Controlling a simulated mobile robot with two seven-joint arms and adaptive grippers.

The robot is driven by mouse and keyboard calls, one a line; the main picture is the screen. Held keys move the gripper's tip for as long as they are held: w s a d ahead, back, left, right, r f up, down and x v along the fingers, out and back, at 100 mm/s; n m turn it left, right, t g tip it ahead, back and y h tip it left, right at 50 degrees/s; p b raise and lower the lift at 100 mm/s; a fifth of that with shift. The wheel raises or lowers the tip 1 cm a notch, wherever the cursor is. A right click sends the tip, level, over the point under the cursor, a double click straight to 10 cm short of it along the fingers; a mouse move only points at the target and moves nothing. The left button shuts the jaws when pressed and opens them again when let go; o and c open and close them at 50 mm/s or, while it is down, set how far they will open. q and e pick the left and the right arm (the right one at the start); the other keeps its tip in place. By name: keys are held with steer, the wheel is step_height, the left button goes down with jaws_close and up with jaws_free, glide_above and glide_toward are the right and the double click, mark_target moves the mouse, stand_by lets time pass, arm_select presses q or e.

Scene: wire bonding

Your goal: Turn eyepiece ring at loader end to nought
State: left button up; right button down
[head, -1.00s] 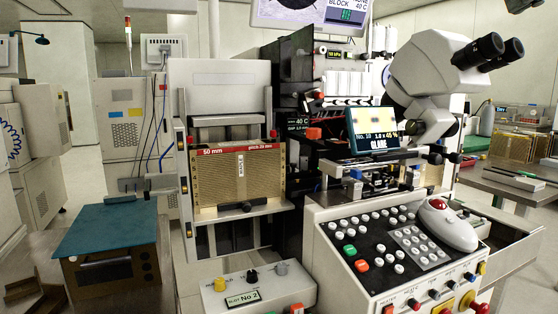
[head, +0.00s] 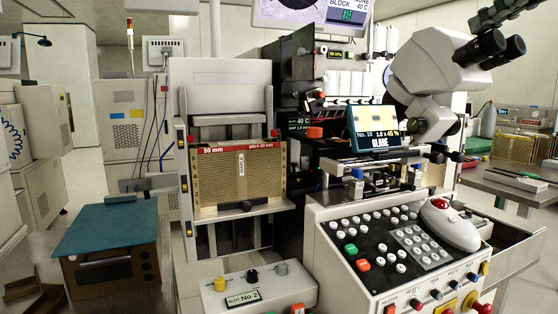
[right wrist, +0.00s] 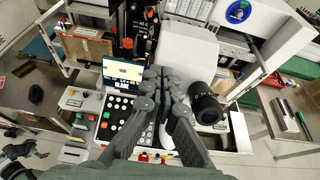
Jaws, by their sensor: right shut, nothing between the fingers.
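The microscope (head: 432,70) has two black eyepieces side by side, the left one (head: 487,47) towards the loader with the brown magazine (head: 240,178), and the right one (head: 515,47). My right gripper (head: 478,21) is shut and empty, coming in from the top right just above the eyepieces. In the right wrist view its closed fingers (right wrist: 160,76) hide the loader-side eyepiece, and the other eyepiece (right wrist: 207,104) shows just to their right. I cannot tell whether the fingers touch an eyepiece. Ring markings are too small to read.
The screen reading GLARE (head: 376,128) stands left of and below the microscope. A hanging monitor (head: 312,14) is at top. A side bench (head: 515,182) with trays is at right.

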arm_select(q)
steer(key=shift+f, duration=0.15)
arm_select(e)
steer(key=shift+f, duration=0.2)
stand_by(0.6)
steer(key=shift+d, duration=0.1)
arm_select(q)
steer(key=shift+s+f, duration=0.3)
steer(key=shift+f, duration=0.15)
arm_select(e)
steer(key=shift+d, duration=0.1)
